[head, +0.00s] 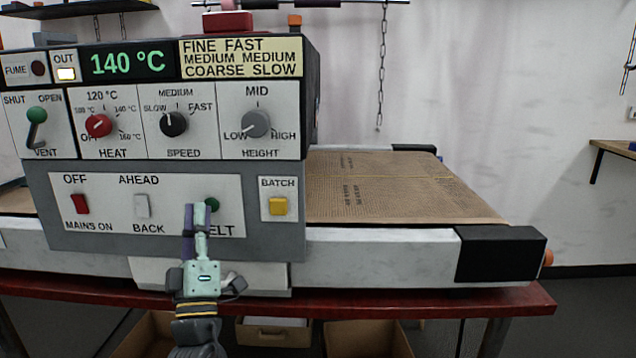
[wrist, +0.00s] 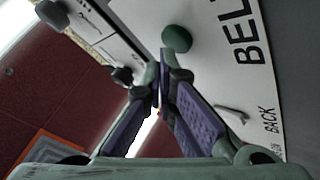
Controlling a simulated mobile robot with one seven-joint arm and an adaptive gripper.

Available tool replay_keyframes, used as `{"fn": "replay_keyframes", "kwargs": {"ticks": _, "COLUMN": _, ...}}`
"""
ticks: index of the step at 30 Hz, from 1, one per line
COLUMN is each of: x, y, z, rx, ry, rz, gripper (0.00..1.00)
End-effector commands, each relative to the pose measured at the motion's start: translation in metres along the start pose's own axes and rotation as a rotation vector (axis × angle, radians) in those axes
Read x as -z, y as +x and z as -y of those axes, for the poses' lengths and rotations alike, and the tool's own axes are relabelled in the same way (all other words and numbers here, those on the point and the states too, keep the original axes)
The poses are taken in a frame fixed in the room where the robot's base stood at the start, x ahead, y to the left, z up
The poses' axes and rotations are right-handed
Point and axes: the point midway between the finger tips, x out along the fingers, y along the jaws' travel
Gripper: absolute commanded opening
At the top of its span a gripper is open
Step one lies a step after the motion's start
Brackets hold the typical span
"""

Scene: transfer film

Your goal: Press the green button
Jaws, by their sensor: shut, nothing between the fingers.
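The green button (head: 212,205) is on the white lower panel above the word BELT, partly hidden behind my fingertips in the head view. In the wrist view the round green button (wrist: 176,39) shows whole, just beyond the fingertips. My gripper (head: 198,209) is shut and empty, its fingers pointing up at the panel just left of the button. In the wrist view my gripper (wrist: 159,75) has its tips together close to the button; I cannot tell whether they touch it.
A yellow BATCH button (head: 278,206) is to the right. A white AHEAD/BACK switch (head: 142,206) and a red MAINS switch (head: 80,204) are to the left. Above are the HEAT knob (head: 99,126), SPEED knob (head: 174,124) and green-tipped VENT lever (head: 37,116). A belt (head: 400,185) extends right.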

Motion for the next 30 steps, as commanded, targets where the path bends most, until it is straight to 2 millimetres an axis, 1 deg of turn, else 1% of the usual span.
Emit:
{"fn": "replay_keyframes", "kwargs": {"ticks": 10, "x": 0.003, "y": -0.004, "z": -0.002, "rx": -0.001, "ry": 0.0, "rz": -0.001, "gripper": 0.0}}
{"fn": "replay_keyframes", "kwargs": {"ticks": 24, "x": 0.026, "y": -0.036, "z": -0.025, "rx": 0.0, "ry": 0.0, "rz": -0.002, "gripper": 0.0}}
{"fn": "replay_keyframes", "kwargs": {"ticks": 30, "x": 0.031, "y": -0.043, "z": -0.031, "rx": 0.0, "ry": 0.001, "rz": -0.001, "gripper": 0.0}}
